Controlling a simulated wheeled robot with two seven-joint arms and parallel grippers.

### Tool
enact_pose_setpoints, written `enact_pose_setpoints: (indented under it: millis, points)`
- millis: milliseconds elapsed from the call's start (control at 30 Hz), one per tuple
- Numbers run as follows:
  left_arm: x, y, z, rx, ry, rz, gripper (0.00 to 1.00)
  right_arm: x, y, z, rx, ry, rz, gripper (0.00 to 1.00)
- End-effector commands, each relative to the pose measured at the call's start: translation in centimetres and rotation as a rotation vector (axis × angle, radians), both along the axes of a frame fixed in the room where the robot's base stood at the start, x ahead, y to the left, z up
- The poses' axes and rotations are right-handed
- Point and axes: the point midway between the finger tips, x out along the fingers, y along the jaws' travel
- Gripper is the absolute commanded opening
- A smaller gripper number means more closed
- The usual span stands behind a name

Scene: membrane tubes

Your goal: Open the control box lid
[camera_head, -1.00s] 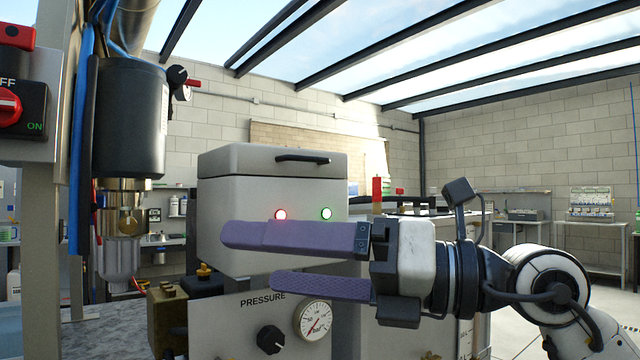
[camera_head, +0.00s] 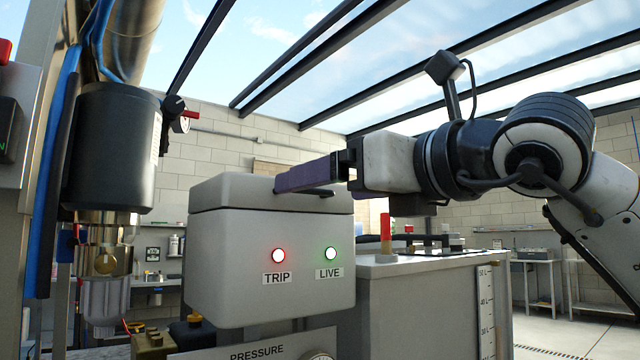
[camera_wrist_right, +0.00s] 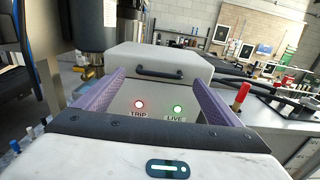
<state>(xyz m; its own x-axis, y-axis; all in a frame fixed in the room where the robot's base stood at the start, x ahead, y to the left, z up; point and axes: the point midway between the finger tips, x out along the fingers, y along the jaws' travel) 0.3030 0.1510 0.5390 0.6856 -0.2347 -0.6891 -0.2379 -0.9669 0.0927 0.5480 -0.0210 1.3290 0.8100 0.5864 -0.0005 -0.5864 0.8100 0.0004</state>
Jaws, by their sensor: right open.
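The pale grey control box (camera_head: 230,270) faces me, with a red light above TRIP and a green light above LIVE. Its lid (camera_head: 225,192) is down. The dark handle (camera_head: 318,194) on the lid is partly hidden behind my right gripper; it shows whole in the right wrist view (camera_wrist_right: 173,74). My right gripper (camera_head: 280,183) reaches in from the right in front of the lid. In the wrist view its two purple fingers (camera_wrist_right: 157,77) are spread apart, with the handle seen between them and nothing held. Contact with the handle cannot be told. My left gripper is not in view.
A dark cylindrical housing (camera_head: 112,150) with blue hoses stands left of the box. A grey cabinet (camera_head: 420,300) with a red-topped post (camera_head: 385,226) stands to the right. A pressure panel (camera_head: 255,350) lies below the box.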

Motion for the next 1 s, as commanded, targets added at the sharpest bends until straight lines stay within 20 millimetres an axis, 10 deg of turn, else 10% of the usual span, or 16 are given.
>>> enact_pose_setpoints:
  millis: [567,900,1000]
  points:
    - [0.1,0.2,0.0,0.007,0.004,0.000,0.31,2.5,1.9,0.0,-0.001,-0.001,0.002,0.88]
    - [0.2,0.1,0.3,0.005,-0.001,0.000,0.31,2.5,1.9,-0.1,0.000,0.000,0.002,0.31]
    - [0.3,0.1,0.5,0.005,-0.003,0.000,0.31,2.5,1.9,0.0,-0.001,0.001,0.001,0.30]
